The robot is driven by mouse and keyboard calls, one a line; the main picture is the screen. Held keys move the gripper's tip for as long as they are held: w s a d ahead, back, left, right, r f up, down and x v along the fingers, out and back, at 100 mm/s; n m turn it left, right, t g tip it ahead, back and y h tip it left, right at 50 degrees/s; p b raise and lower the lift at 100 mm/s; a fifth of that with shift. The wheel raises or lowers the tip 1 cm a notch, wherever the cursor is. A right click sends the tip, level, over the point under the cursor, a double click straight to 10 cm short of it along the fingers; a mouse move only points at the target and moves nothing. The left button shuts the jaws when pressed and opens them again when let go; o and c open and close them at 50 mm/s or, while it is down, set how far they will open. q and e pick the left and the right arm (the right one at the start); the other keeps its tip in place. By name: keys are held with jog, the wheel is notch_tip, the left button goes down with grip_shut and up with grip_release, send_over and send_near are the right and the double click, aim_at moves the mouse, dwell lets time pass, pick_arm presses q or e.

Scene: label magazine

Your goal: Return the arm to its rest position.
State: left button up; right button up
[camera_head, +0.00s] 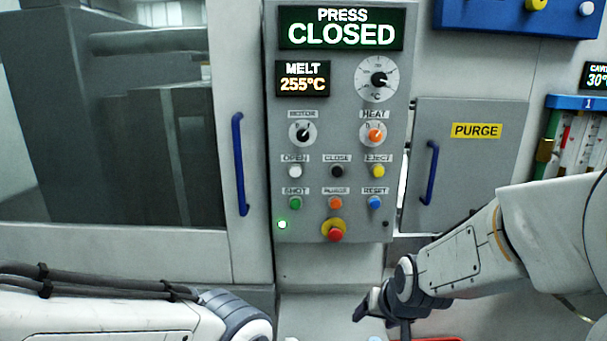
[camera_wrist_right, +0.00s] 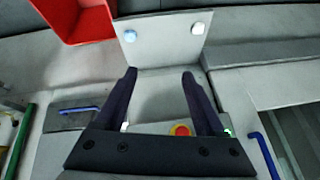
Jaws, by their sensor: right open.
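My right arm (camera_head: 460,265) comes in from the right in the head view. Its gripper (camera_head: 372,304) is low in front of the machine, below the control panel (camera_head: 325,215). In the right wrist view the two dark fingers of the right gripper (camera_wrist_right: 160,75) stand wide apart with nothing between their tips. My left arm (camera_head: 100,315) lies along the bottom left of the head view. Its gripper is not visible.
A red emergency button (camera_head: 335,231) sits low on the panel. Blue handles mark the press door (camera_head: 239,165) and the purge door (camera_head: 429,172).

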jog(key=s+d+f+n+g+h, duration=0.1)
jog(key=s+d+f+n+g, duration=0.2)
jog(key=s, duration=0.6)
jog(key=s+a+r+n+g+p, duration=0.1)
jog(key=s+a+r+n+p, duration=0.1)
jog(key=s+a, duration=0.4)
jog(key=s+a+r+n+g+y+p, duration=0.1)
jog(key=s+a+r+n+g+p, duration=0.1)
jog(key=s+a+r+n, duration=0.2)
jog(key=s+a+r, duration=0.2)
jog(key=s, duration=0.1)
jog(key=shift+s+a+r, duration=0.15)
jog(key=shift+s+r, duration=0.2)
jog(key=shift+r, duration=0.05)
dwell(0.5)
